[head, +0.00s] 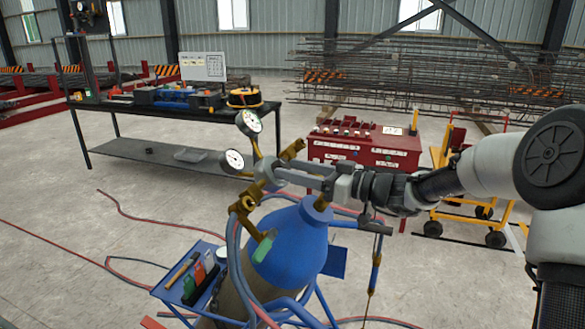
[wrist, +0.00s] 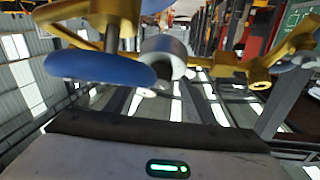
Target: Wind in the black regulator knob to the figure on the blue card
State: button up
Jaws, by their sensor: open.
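The brass regulator (head: 250,203) sits at the top of a blue-topped gas cylinder (head: 290,248), with two white-faced gauges, an upper one (head: 249,122) and a lower one (head: 233,160). My gripper (head: 284,175) is open at the regulator, its fingers pointing left. A grey round part (wrist: 167,52) lies ahead between the fingers in the wrist view; I cannot tell whether the fingers touch it. No black knob can be made out clearly. I cannot pick out the blue card, and the gauge readings are too small.
A blue tray (head: 172,292) with tools is fixed left of the cylinder. Red and blue hoses (head: 140,215) trail over the floor. A workbench (head: 180,108) and a red cabinet (head: 365,157) stand behind. A yellow trolley (head: 447,160) is at the right.

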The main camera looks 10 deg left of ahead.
jog(key=shift+w+a, duration=0.1)
jog(key=shift+a, duration=0.3)
jog(key=shift+c, duration=0.4)
jog(key=c, duration=1)
jog(key=shift+o, duration=0.2)
jog(key=shift+f+b, duration=0.1)
jog(key=shift+b, duration=0.2)
jog(key=shift+f+t+b, duration=0.1)
jog(key=shift+t+b, duration=0.2)
jog(key=shift+b, duration=0.15)
